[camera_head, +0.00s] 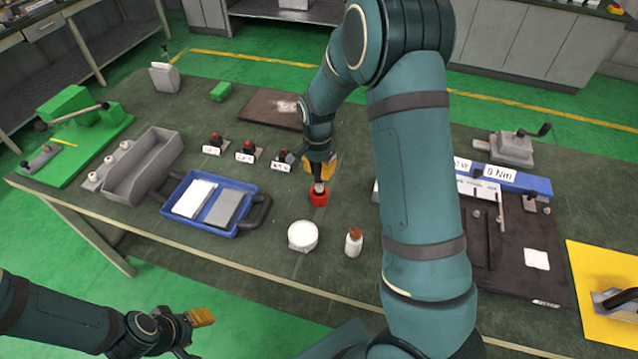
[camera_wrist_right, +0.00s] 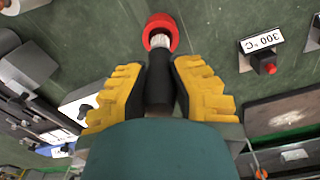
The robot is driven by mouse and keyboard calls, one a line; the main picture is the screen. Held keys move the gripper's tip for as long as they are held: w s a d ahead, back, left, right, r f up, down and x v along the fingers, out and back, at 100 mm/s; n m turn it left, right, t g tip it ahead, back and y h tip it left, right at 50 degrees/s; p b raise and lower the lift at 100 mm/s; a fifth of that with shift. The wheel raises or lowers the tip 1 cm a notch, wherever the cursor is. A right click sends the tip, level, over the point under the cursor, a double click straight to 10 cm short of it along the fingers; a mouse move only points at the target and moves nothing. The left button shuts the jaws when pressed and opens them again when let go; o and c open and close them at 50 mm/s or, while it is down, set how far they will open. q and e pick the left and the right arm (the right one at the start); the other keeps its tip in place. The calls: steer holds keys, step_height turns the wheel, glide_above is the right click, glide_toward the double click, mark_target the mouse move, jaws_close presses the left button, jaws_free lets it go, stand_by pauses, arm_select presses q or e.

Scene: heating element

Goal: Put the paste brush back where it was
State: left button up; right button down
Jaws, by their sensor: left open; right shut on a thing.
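My right gripper (camera_head: 320,168) is shut on the black handle of the paste brush (camera_wrist_right: 160,85). It also shows at the bottom of the right wrist view (camera_wrist_right: 160,95), with one yellow finger on each side of the handle. The brush's light metal end points down at a small red cup (camera_head: 319,199) on the dark green table. In the right wrist view the end overlaps the opening of the red cup (camera_wrist_right: 150,24); the bristles are hidden, and I cannot tell how deep they are. My left gripper (camera_head: 202,317) is open and empty in front of the table.
A white-topped jar (camera_head: 302,236) and a brown-capped bottle (camera_head: 354,242) stand close in front of the cup. A blue tray (camera_head: 206,228) with two plates lies to the left. Several red-knobbed parts with labels (camera_head: 246,157) stand behind it. My right arm hides part of the table.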

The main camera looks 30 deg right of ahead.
mark_target(319, 180)
steer(key=shift+f, duration=2.45)
steer(key=shift+f+b, duration=0.15)
steer(key=shift+b, duration=0.15)
steer(key=c, duration=1)
jaws_free()
steer(key=shift+o, duration=0.2)
steer(key=shift+r, duration=0.35)
step_height(319, 180, up, 12)
steer(key=shift+a+f+p, duration=0.1)
steer(key=shift+a+p, duration=0.05)
steer(key=shift+p, duration=0.55)
